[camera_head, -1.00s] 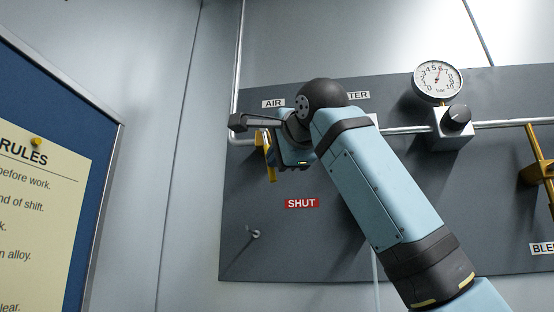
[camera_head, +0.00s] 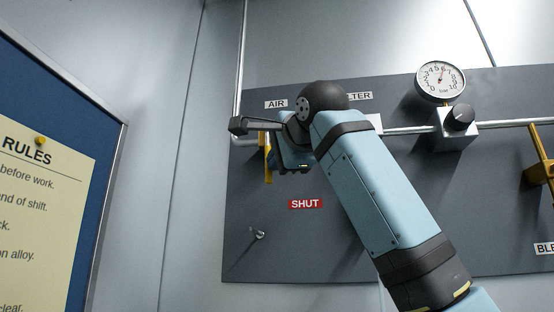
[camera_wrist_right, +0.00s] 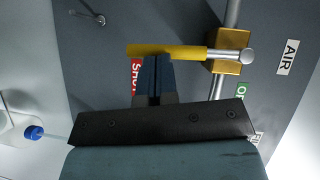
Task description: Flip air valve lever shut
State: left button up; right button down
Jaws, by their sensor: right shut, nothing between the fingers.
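The yellow air valve lever (camera_head: 267,160) hangs down from the pipe under the AIR label (camera_head: 276,104), at the panel's left. In the right wrist view the lever (camera_wrist_right: 165,51) lies across the pipe, joined to its brass valve body (camera_wrist_right: 229,51). The red SHUT label (camera_head: 305,204) is below and right of the lever; my fingers partly cover it in the wrist view. My right gripper (camera_wrist_right: 155,62) is shut and empty, its tips right at the lever's side; I cannot tell whether they touch. In the head view my wrist hides part of the valve. My left gripper is not in view.
A pressure gauge (camera_head: 440,80) and a black-knobbed block (camera_head: 456,124) are on the pipe to the right. Another yellow valve (camera_head: 540,165) is at the right edge. A small hook (camera_head: 258,234) sticks out low on the panel. A rules board (camera_head: 50,190) stands left.

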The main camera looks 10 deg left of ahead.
jog(key=b+v, duration=0.2)
jog(key=v, duration=1.1)
jog(key=shift+s, duration=0.35)
jog(key=shift+d+r, duration=0.1)
